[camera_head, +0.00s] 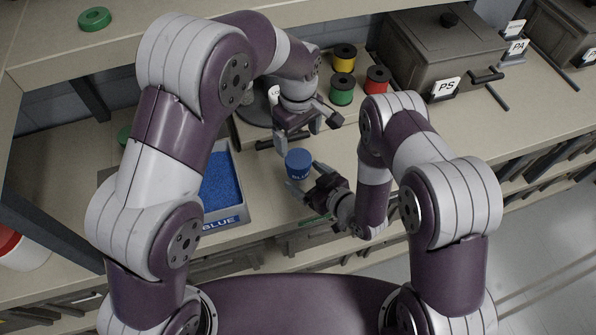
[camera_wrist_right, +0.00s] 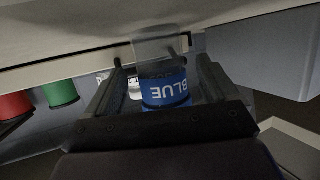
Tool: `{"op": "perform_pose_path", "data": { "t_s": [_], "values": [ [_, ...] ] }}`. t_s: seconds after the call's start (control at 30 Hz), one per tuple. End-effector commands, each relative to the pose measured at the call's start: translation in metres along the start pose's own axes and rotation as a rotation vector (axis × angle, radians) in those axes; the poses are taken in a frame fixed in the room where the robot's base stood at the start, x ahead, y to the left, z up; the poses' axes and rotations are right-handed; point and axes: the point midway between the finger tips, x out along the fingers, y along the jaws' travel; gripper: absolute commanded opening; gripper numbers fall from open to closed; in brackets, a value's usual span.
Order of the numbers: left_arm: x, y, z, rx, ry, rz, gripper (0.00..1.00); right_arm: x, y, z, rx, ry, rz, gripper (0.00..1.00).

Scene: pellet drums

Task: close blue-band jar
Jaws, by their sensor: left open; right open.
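The blue-band jar (camera_head: 298,161) stands upright on the bench in the head view, with a blue round top and a BLUE label. I cannot tell whether that top is a lid or the contents. In the right wrist view the jar (camera_wrist_right: 166,92) appears inverted, with a clear part and a blue band. My right gripper (camera_head: 304,178) is open, with its fingers on either side of the jar. I cannot tell whether they touch it. My left gripper (camera_head: 308,134) is open and empty, just above and behind the jar. No separate lid is clearly visible.
A tray of blue pellets (camera_head: 242,213) labelled BLUE lies left of the jar. Yellow, green (camera_head: 342,90) and red spools stand behind. A grey PS box (camera_head: 440,48) is at the back right. A green ring (camera_head: 95,18) lies on the upper shelf. My arms cover much of the bench.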

Motion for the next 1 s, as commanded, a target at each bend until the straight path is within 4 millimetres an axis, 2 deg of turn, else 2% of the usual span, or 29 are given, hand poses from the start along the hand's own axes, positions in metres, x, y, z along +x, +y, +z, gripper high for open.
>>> {"op": "perform_pose_path", "data": {
  "t_s": [0.1,0.23,0.6,0.63,0.8,0.9,1.0],
  "values": [
    [0.0,0.0,0.0,0.0,0.0,0.0,0.88,0.019,-0.001,0.0,0.0,0.001,-0.001,0.87],
    [0.0,0.0,0.0,0.0,0.0,0.0,0.88,0.032,0.0,0.0,-0.001,0.001,-0.001,0.87],
    [0.0,0.0,0.0,0.0,0.0,0.0,0.88,0.038,0.0,0.0,0.001,-0.001,0.001,0.87],
    [0.0,0.0,0.0,0.0,0.0,0.0,0.88,0.038,0.0,0.0,0.001,-0.001,0.001,0.84],
    [0.0,0.0,0.0,0.0,0.0,0.0,0.88,0.037,0.0,0.0,0.001,-0.001,0.001,0.28],
    [0.0,0.0,0.0,0.0,0.0,0.0,0.88,0.037,0.0,0.0,0.001,-0.001,0.001,0.0],
    [0.0,0.0,0.0,0.0,0.0,0.001,0.88,0.037,0.0,0.0,0.0,-0.001,0.001,0.0]
  ]
}}
